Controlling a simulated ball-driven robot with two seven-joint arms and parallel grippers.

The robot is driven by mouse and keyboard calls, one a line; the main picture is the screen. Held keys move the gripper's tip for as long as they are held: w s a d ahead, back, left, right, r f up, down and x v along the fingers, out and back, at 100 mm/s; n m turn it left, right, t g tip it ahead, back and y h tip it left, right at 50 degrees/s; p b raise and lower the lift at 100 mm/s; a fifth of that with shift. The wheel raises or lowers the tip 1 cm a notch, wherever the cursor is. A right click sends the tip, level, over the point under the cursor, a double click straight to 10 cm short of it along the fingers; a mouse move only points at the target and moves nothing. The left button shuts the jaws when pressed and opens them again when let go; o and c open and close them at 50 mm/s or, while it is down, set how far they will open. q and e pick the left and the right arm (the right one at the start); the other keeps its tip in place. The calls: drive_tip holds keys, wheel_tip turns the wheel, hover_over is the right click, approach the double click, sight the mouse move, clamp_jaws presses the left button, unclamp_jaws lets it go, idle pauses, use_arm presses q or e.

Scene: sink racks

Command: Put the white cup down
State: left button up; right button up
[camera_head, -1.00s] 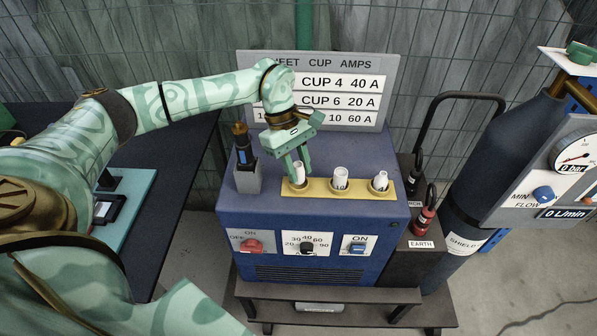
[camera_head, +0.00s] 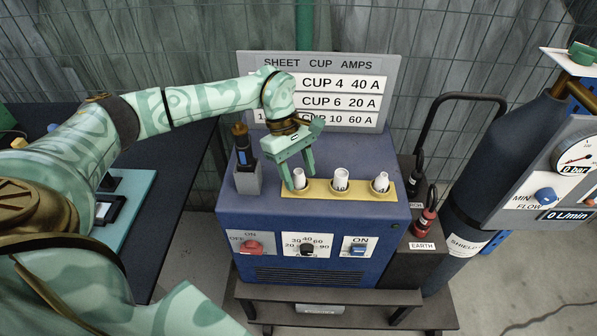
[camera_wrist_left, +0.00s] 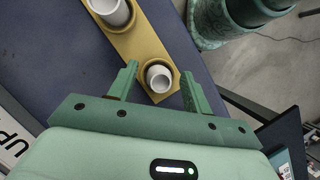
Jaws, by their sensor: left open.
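The leftmost white cup (camera_head: 299,178) stands upright in a round holder at the left end of the yellow strip (camera_head: 318,192), on top of the blue machine. My left gripper (camera_head: 298,172) is over it, open, with the fingers apart on either side. In the left wrist view the cup (camera_wrist_left: 159,78) sits in its ring between the open fingers (camera_wrist_left: 160,80), with gaps on both sides. Two more white cups, the middle one (camera_head: 341,179) and the right one (camera_head: 381,182), stand in the same strip. My right gripper does not show.
A grey holder with a dark torch (camera_head: 245,165) stands just left of the strip. A sign board (camera_head: 390,65) rises behind. A dark cylinder (camera_head: 480,180) and gauge panel (camera_head: 550,190) are on the right. A dark table (camera_head: 180,180) is on the left.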

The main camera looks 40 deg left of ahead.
use_arm(q)
drive_tip(key=p+v, duration=0.1)
drive_tip(key=v, duration=1)
drive_tip(key=shift+r+p, duration=0.3)
drive_tip(key=shift+a, duration=0.15)
